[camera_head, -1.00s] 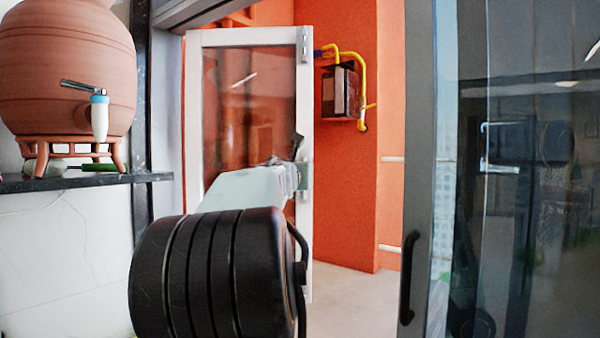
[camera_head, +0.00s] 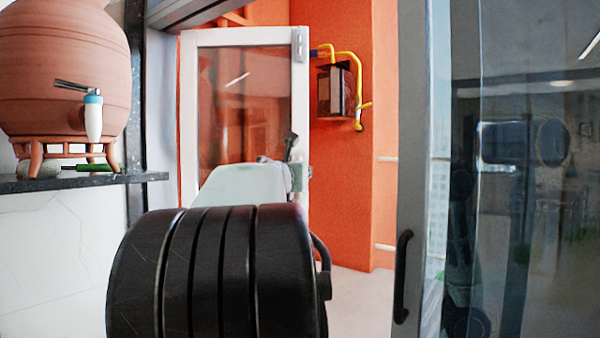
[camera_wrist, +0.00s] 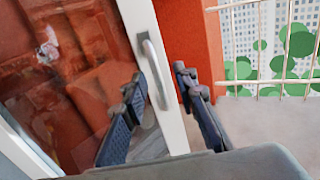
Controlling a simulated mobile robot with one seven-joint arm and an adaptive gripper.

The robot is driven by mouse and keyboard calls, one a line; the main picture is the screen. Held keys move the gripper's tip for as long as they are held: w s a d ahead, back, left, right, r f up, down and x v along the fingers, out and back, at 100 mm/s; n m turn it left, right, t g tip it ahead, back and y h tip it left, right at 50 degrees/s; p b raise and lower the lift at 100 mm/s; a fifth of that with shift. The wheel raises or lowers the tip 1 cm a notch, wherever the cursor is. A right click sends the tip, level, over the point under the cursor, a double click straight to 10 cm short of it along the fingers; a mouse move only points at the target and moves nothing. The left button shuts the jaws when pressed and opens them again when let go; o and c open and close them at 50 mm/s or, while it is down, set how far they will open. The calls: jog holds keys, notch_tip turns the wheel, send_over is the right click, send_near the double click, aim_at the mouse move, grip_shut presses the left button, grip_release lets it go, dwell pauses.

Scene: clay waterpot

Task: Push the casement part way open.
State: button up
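The casement (camera_head: 240,38) is a white-framed glass leaf. It stands in the opening at the middle of the head view, in front of an orange wall. In the wrist view its white stile (camera_wrist: 149,22) runs down between my fingers, with a pale bar handle (camera_wrist: 155,72) on it. My gripper (camera_wrist: 158,80) is open, one finger over the glass side and the other beyond the stile's outer edge. I cannot tell whether either finger touches the frame. In the head view my arm hides the casement's lower part and most of my gripper.
A clay waterpot (camera_head: 65,75) stands on a dark shelf (camera_head: 148,178) at the left. A grey-framed glass panel with a black handle (camera_head: 403,275) is at the right. A box with yellow pipes (camera_head: 336,92) hangs on the orange wall. A railing (camera_wrist: 285,85) lies beyond.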

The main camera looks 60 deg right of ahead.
jog(key=shift+v, duration=1.85)
